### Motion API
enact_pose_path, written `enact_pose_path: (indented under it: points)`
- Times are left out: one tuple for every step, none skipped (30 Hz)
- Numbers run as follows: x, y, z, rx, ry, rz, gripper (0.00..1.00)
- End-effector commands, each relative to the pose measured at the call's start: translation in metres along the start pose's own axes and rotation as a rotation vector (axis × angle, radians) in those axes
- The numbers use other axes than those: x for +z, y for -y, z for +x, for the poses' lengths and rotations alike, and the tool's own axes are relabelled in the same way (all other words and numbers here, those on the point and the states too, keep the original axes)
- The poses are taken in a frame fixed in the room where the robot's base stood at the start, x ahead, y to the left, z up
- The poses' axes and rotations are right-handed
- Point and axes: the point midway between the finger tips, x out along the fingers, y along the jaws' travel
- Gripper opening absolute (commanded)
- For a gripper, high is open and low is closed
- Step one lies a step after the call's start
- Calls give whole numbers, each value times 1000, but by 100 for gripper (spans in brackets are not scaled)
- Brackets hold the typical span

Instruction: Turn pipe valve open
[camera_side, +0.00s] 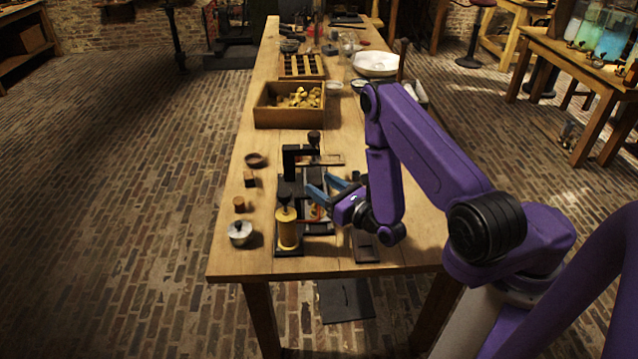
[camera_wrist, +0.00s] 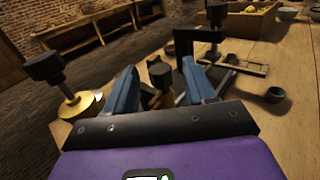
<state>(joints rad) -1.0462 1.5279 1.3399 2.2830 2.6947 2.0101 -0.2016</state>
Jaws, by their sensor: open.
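No part is plainly recognisable as a pipe valve. A yellow cylinder (camera_side: 287,232) with a black knob on top stands upright on a dark base near the front of the bench. In the wrist view a black knob (camera_wrist: 42,67) stands above a yellow disc at the left. A black bracket (camera_side: 291,162) with a dark knob (camera_side: 314,138) stands behind the cylinder. My gripper (camera_side: 321,186) is open, beside and right of the cylinder. In the wrist view a dark, round-topped part (camera_wrist: 160,74) shows between the fingers; contact cannot be told. A small orange-red part (camera_side: 316,212) is partly hidden under my gripper.
Along the left edge are a metal-lidded pot (camera_side: 240,233), small brown blocks (camera_side: 250,180) and a dark ring-like dish (camera_side: 256,160). Behind stand a wooden box (camera_side: 262,115) of yellow pieces, a slotted tray (camera_side: 286,72) and a white bowl (camera_side: 375,65). The front right corner is mostly clear.

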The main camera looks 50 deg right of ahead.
Motion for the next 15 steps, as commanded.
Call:
enact_pose_path:
  points:
    - [0, 0, -3, -1, -1, 0, 55]
    - [0, 0, -5, -1, -1, 0, 55]
    - [0, 0, -7, 0, 0, 1, 55]
    - [3, 0, -8, 0, 1, 0, 55]
    - [8, 0, -6, 0, 3, 0, 55]
    - [13, 0, -6, 0, 2, 0, 55]
    - [17, 1, -6, -1, 3, -1, 55]
    - [21, 1, -6, -1, 2, 0, 55]
    - [26, 1, -6, 0, 3, -1, 55]
    - [30, 0, -6, 0, 2, 0, 55]
    - [34, 0, -6, 0, 3, -1, 55]
    - [39, 1, -6, -1, 2, -1, 55]
    - [43, 1, -6, -1, 3, -1, 55]
    - [46, 1, -6, -1, 2, -1, 55]
    - [51, 0, -6, -1, 3, -1, 55]
